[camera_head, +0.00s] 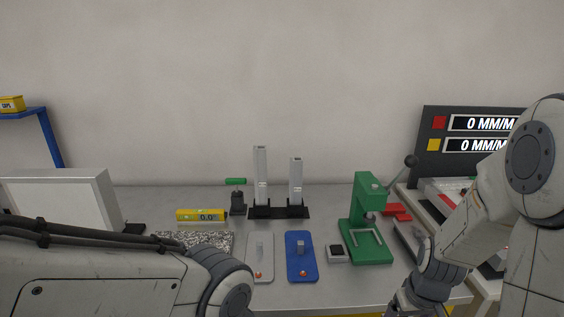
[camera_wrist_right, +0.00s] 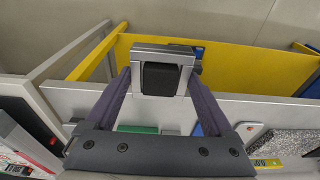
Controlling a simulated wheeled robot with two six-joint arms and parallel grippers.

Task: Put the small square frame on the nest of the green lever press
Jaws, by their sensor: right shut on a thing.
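My right gripper (camera_wrist_right: 160,92) is shut on the small square frame (camera_wrist_right: 146,49), which is grey and has a dark middle. Its two purple-grey fingers press it from both sides, and it is held up near the table's front edge in the right wrist view. The green lever press (camera_head: 364,196) stands on the right part of the table in the head view. Its nest (camera_head: 367,246) is the green base plate with a pale L-shaped corner, and it looks empty. My left gripper is out of the picture; only its arm shows.
A small dark-topped block (camera_head: 337,253) lies just left of the press. Left of it are a blue plate (camera_head: 303,270) and a grey plate (camera_head: 260,272). Two metal columns (camera_head: 261,176) stand behind. Red parts (camera_head: 397,211) and a rack lie right of the press.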

